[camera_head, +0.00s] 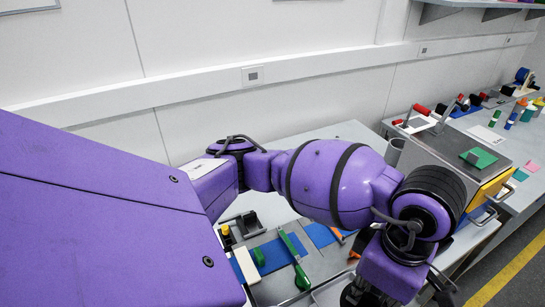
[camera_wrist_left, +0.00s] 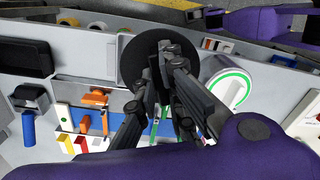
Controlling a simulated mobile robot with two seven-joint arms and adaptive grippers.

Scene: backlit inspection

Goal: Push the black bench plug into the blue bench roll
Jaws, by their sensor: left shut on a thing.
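My left gripper (camera_wrist_left: 172,52) is shut in the left wrist view, its dark fingers close together. A flat black disc (camera_wrist_left: 133,66), which looks like the black bench plug, is at the fingertips and partly hidden behind them. The grip on it is mostly covered by the fingers. In the head view, my left arm reaches over the near bench and the fingertips are not clear. A blue round thing (camera_head: 522,75) stands at the far end of the right bench; I cannot tell if it is the blue bench roll. My right gripper is not in view.
A white round thing with a green ring (camera_wrist_left: 230,90) lies right of the fingers. A black block (camera_wrist_left: 25,58), an orange clamp-like piece (camera_wrist_left: 95,98) and a blue handle (camera_wrist_left: 28,128) are at left. A grey box with a green pad (camera_head: 478,157) stands right of my arm.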

